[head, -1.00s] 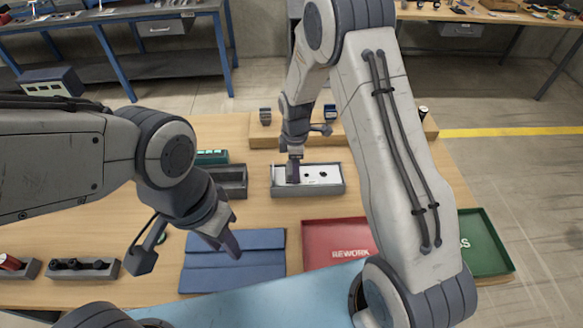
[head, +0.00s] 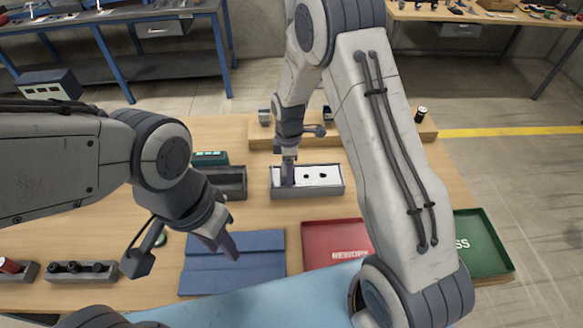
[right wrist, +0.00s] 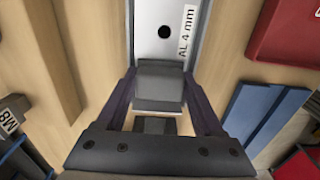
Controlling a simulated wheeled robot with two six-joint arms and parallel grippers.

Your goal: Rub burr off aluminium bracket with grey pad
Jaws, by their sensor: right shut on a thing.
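The aluminium bracket (head: 322,174) lies as a pale plate with dark holes in a grey tray (head: 318,192). In the right wrist view the plate (right wrist: 163,50) shows a hole and the label "AL 4 mm". My right gripper (head: 288,182) is over the left end of the tray. It is shut on a grey pad (right wrist: 160,84), held between its two fingers over the plate. I cannot tell whether the pad touches the metal, and no burr can be made out. My left gripper (head: 229,246) hangs over the blue mat (head: 262,267), with its finger opening unclear.
A dark grey bin (head: 230,181) stands left of the bracket tray. A red REWORK tray (head: 325,228) and a green tray (head: 490,240) are at the front right. Low holders with dark parts (head: 80,277) are at the far left. A wooden ledge (head: 256,134) runs behind.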

